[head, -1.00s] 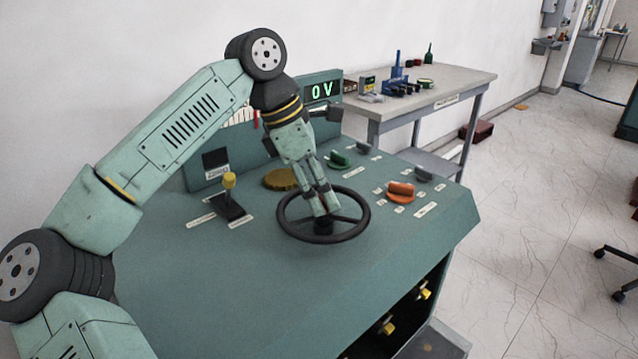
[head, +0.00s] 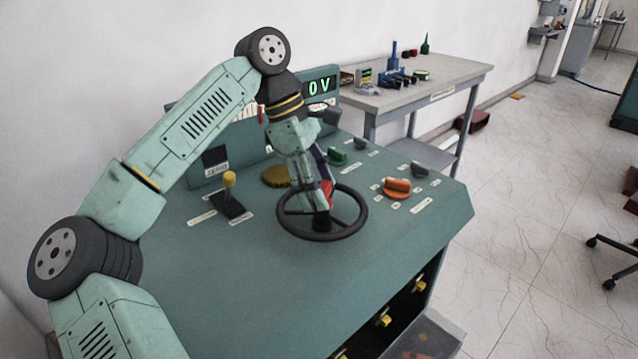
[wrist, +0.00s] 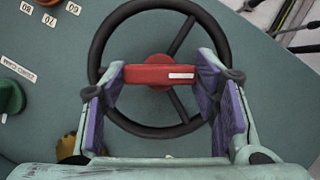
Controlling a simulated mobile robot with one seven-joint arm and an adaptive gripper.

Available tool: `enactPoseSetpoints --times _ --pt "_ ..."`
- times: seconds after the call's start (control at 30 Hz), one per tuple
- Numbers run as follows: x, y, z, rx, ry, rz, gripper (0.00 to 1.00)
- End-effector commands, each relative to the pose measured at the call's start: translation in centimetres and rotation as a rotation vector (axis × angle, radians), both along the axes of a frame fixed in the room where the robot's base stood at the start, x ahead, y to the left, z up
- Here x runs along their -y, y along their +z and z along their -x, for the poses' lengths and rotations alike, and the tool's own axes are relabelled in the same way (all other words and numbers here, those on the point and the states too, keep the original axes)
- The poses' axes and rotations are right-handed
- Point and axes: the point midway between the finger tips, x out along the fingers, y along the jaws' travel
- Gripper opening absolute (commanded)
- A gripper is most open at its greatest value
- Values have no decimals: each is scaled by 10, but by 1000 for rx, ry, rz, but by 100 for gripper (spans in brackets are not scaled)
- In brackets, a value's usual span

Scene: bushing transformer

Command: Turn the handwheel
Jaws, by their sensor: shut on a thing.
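The black handwheel (head: 340,235) lies on the sloping green console top. In the wrist view the handwheel (wrist: 97,55) shows its round rim, dark spokes and a red bar (wrist: 158,75) with a white label across its middle. My gripper (head: 322,205) reaches down over the wheel's centre. In the wrist view my gripper (wrist: 160,82) has purple-padded fingers at the two ends of the red bar and is shut on it. The fingers partly hide the hub in the head view.
A lit display (head: 319,87) reads 0 V. A yellow-knobbed lever (head: 229,180) is left of the wheel; green (head: 337,157) and orange (head: 397,186) knobs are to its right. A grey bench (head: 440,80) with small items stands behind.

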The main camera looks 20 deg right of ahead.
Motion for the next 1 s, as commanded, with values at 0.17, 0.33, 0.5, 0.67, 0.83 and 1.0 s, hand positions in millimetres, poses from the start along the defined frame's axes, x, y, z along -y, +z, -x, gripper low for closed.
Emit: enactPoseSetpoints --times 0.17,0.33,0.5,0.67,0.83,1.0 --pt "0 1 0 2 1 1 5" --pt "0 0 0 2 1 0 63" --pt "0 0 0 1 0 0 74" --pt "0 0 0 1 1 -1 75" --pt "0 1 0 1 1 -1 75" --pt "-5 17 -4 2 2 -1 75"
